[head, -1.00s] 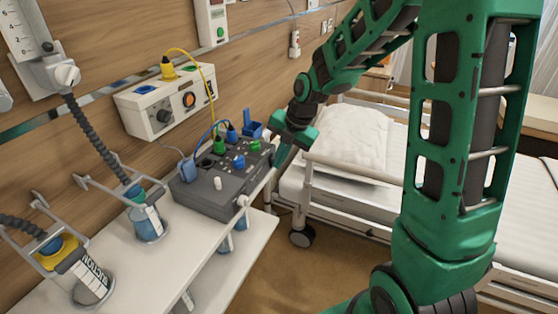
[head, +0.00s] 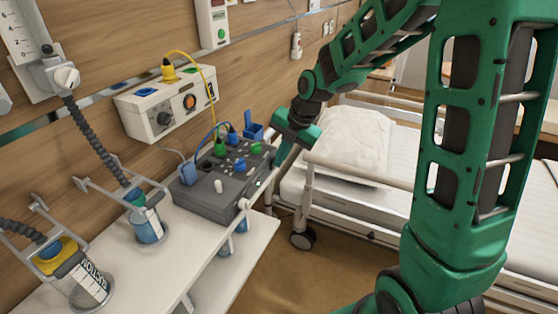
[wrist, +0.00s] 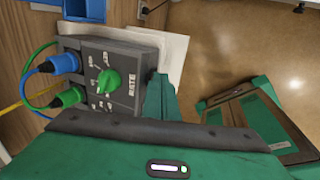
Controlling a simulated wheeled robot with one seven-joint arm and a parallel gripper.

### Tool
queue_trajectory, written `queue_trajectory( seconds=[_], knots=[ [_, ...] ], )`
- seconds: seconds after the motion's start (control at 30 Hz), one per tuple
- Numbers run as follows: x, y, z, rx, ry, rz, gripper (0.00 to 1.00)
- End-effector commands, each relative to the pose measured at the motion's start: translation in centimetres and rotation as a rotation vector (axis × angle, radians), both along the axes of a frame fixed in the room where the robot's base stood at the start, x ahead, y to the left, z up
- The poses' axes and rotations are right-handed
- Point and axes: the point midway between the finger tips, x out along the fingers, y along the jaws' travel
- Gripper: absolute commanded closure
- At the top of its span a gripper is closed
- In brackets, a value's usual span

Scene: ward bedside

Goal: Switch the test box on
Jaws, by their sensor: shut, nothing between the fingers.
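The dark grey box (head: 205,204), which I take for the test box, sits on the white shelf. It carries several knobs and plugs on its sloping top. A small pale-green bright spot (head: 258,183) shows near its right front edge. My gripper (head: 280,160) points down at the right end of the box, shut and empty. I cannot tell whether it touches the box. In the wrist view, a green finger (wrist: 160,97) is beside the box's RATE end, close to a green knob (wrist: 109,80). Part of the box is hidden behind my gripper.
A white wall box (head: 150,123) with an orange button hangs above, joined by a yellow cable. The bed (head: 345,190) is close on the right. Floor is open in front.

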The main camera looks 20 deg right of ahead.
Motion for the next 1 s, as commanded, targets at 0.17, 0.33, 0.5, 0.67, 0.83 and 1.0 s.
queue_trajectory(
  seconds=[0.17,0.33,0.5,0.67,0.83,1.0],
  knots=[
    [0.0,0.0,0.0,0.000,-0.001,0.000,1.00],
    [-0.3,-0.3,-0.1,0.000,-0.001,0.002,1.00],
    [-1.6,-1.6,-0.5,0.001,0.001,0.009,1.00],
    [-2.8,-2.8,1.8,-0.001,-0.005,0.013,1.00],
    [-4.1,-3.8,4.7,-0.001,-0.004,0.017,1.00],
    [-5.1,-4.8,6.7,0.000,-0.002,0.018,1.00]
  ],
)
